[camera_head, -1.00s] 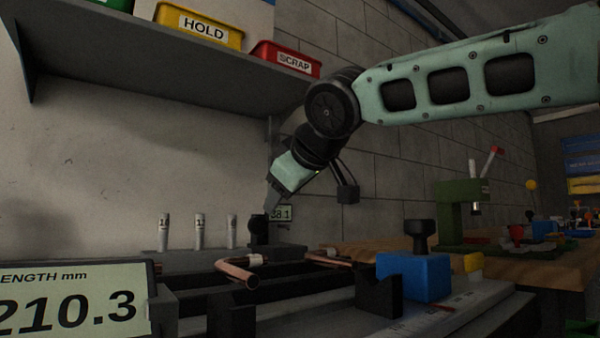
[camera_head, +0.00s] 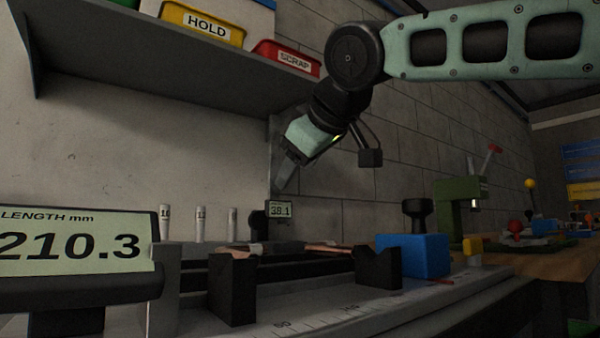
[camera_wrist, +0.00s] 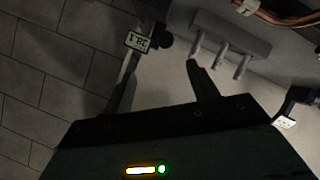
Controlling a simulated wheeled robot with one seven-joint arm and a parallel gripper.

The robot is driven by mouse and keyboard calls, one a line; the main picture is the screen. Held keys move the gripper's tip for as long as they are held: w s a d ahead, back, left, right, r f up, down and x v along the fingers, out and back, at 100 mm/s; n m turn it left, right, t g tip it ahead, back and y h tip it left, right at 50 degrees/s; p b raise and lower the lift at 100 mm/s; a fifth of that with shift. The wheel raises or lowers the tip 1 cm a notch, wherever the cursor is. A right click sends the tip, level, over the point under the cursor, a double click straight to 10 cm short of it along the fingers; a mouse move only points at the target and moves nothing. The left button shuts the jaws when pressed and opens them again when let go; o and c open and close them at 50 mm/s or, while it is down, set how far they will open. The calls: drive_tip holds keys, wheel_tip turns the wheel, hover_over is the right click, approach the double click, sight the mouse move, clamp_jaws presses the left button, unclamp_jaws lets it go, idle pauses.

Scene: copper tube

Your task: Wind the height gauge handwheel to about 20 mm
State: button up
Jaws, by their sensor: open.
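The height gauge display (camera_head: 280,209) reads 38.1 in the head view, above the back of the bench. It also shows upside down in the wrist view (camera_wrist: 137,42). A dark round knob, apparently the handwheel (camera_wrist: 165,37), sits beside the display; in the head view a dark shape (camera_head: 257,219) stands just left of it. My gripper (camera_head: 280,188) is above the display and apart from it, pointing down. In the wrist view my gripper (camera_wrist: 160,82) is open and empty, its fingers spread with the display and knob beyond the tips.
A length readout (camera_head: 75,250) shows 210.3 at left. Several pale numbered pegs (camera_head: 200,225) stand left of the gauge. Copper tubing (camera_head: 325,249), dark V-blocks (camera_head: 378,268) and a blue block (camera_head: 412,255) lie in front. A shelf (camera_head: 150,60) with bins overhangs at upper left.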

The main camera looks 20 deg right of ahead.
idle(0.6)
drive_tip(key=b+v, duration=0.7)
drive_tip(key=v, duration=1)
drive_tip(key=shift+s, duration=0.25)
drive_tip(key=shift+c, duration=1.4)
